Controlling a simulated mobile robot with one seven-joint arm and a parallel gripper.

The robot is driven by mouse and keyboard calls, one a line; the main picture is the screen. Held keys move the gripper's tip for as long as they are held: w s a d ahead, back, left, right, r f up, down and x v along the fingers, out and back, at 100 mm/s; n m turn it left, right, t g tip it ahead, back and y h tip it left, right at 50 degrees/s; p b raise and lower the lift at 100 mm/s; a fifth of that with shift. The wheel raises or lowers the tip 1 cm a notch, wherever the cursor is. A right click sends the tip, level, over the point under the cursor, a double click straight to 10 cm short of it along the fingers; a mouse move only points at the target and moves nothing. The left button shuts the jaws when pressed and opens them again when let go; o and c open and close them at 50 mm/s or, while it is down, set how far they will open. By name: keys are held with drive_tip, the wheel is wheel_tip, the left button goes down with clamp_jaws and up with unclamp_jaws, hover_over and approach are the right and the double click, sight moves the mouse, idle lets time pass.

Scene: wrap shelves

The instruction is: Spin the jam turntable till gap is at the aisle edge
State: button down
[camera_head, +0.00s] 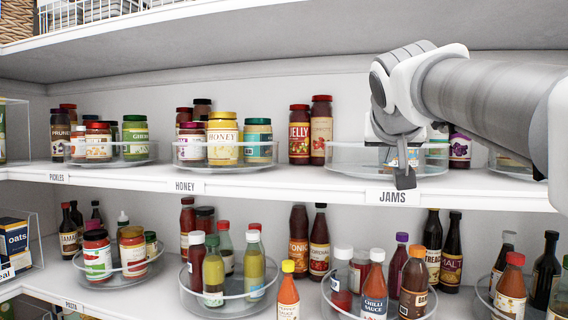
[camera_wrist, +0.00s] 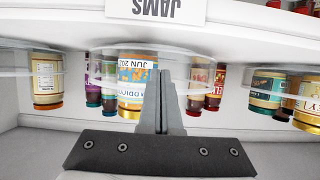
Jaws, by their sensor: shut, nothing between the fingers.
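The jam turntable (camera_head: 346,160) is a clear round tray on the upper shelf, behind the JAMS label (camera_head: 393,197). Its left part looks bare in the head view; my arm hides much of its middle and right. In the wrist view, which is upside down, its clear rim (camera_wrist: 105,52) shows with an orange-and-blue labelled jar (camera_wrist: 135,78) near the front. My gripper (camera_head: 404,181) is shut and empty, pointing down at the front of the turntable. Its fingers (camera_wrist: 164,78) appear beside that jar; I cannot tell whether they touch the jar or rim.
Two red jars (camera_head: 310,130) stand left of the turntable. The honey turntable (camera_head: 190,152) is farther left, and another clear tray (camera_head: 507,165) is to the right. The shelf above limits height. Bottles on turntables fill the lower shelf (camera_head: 230,305).

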sight(420, 159)
drive_tip(key=shift+s+d, duration=0.15)
drive_tip(key=shift+d, duration=0.8)
drive_tip(key=shift+s+d, duration=0.2)
drive_tip(key=shift+d, duration=0.95)
drive_tip(key=shift+d+p, duration=0.3)
drive_tip(key=shift+d, duration=0.85)
